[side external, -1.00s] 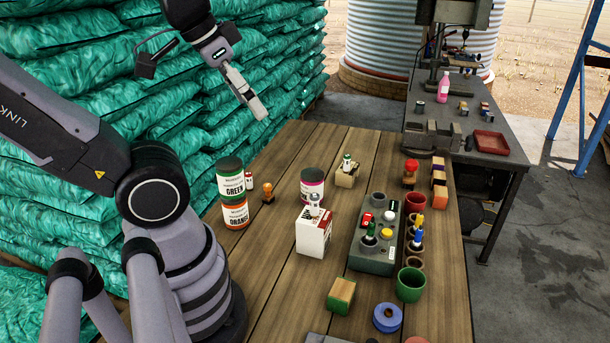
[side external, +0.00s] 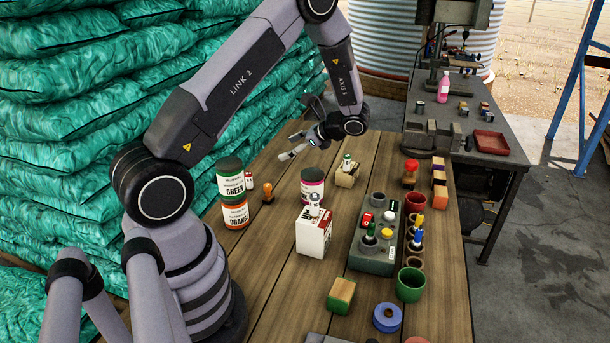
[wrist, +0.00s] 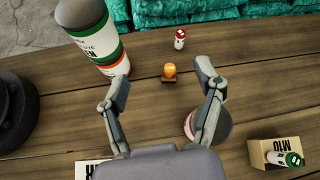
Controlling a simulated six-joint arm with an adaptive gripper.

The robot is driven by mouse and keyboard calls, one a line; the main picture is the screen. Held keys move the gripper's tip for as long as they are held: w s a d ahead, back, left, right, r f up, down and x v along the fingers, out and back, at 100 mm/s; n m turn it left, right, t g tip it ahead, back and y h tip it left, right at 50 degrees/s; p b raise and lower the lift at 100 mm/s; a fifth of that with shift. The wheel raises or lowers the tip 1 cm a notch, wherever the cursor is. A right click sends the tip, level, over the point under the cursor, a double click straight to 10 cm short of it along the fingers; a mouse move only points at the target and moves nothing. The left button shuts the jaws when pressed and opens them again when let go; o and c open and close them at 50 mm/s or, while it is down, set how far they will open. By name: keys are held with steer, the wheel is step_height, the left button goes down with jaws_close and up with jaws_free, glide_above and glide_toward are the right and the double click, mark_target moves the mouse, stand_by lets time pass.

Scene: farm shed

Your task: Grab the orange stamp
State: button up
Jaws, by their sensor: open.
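The orange stamp (side external: 268,192) stands upright on the wooden table, right of the stacked green and orange tins. In the wrist view the orange stamp (wrist: 169,72) shows its rounded orange handle on a dark base, between and beyond my fingertips. My gripper (side external: 288,150) is open and empty, held above the table behind and a little right of the stamp in the side view. In the wrist view my gripper (wrist: 163,82) has its two fingers spread wide, with nothing between the pads but the view of the stamp and the table.
The green tin (side external: 230,178) stands on the orange tin (side external: 236,215), left of the stamp. A small red-and-white stamp (wrist: 180,38) stands nearby. A pink-labelled jar (side external: 312,181), a white box (side external: 313,234) and a grey stamp holder (side external: 374,258) stand to the right.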

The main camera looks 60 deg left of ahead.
mark_target(270, 196)
steer(key=a+f+m, duration=0.1)
steer(key=f, duration=0.4)
steer(key=a+f+m+y, duration=0.1)
steer(key=f, duration=0.4)
steer(key=s+a+f+m+g+y, duration=0.1)
steer(key=a+f, duration=0.1)
steer(key=f, duration=0.3)
steer(key=shift+f, duration=0.6)
steer(key=shift+f+x, duration=0.2)
steer(key=shift+x, duration=1.1)
steer(key=shift+f+x, duration=0.15)
steer(key=shift+x, duration=1.15)
steer(key=shift+w, duration=0.15)
steer(key=c, duration=1.2)
